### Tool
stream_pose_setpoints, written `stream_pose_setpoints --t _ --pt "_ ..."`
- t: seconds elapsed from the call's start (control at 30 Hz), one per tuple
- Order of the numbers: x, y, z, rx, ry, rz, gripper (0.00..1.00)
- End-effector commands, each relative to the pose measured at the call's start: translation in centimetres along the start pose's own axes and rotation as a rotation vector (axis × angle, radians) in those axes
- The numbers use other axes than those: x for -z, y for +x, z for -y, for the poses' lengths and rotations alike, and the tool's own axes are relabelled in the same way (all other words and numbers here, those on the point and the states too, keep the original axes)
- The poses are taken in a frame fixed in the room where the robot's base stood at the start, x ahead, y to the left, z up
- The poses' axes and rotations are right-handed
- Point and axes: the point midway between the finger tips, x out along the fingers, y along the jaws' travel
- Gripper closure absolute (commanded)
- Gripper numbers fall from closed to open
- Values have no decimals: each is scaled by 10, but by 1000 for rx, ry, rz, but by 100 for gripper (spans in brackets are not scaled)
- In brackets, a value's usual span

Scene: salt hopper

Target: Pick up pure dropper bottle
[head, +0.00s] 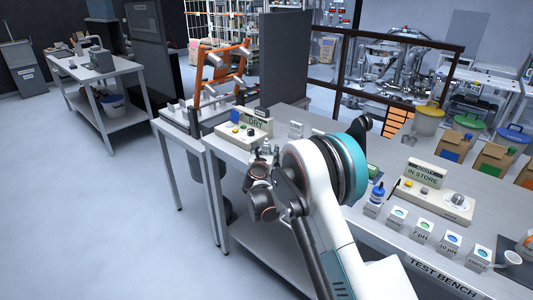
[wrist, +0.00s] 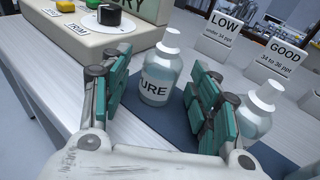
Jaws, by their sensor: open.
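The pure dropper bottle (wrist: 158,75) is clear with a white cap and a label whose visible letters read "URE". It stands upright on a dark blue mat (wrist: 185,133) in the wrist view. My gripper (wrist: 160,68) is open, with its teal-padded fingers on either side of the bottle. Contact with the bottle cannot be told. In the head view my gripper (head: 264,152) is over the bench beside the "DRY" box, and the bottle cannot be made out clearly there.
A second white-capped bottle (wrist: 259,112) stands just right of my right finger, partly hidden by it. The "DRY" box (head: 243,128) with a knob is behind and left. "LOW" (wrist: 222,38) and "GOOD" (wrist: 277,68) signs stand behind. A blue bottle (head: 375,195) is farther right.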

Motion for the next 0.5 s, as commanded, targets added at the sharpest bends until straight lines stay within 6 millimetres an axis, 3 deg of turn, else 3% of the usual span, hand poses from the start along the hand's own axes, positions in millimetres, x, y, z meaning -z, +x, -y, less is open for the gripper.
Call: stream_pose_setpoints --t 0.27,0.5 --pt "-1 4 0 0 0 0 44" --pt "-1 4 0 0 0 0 92"
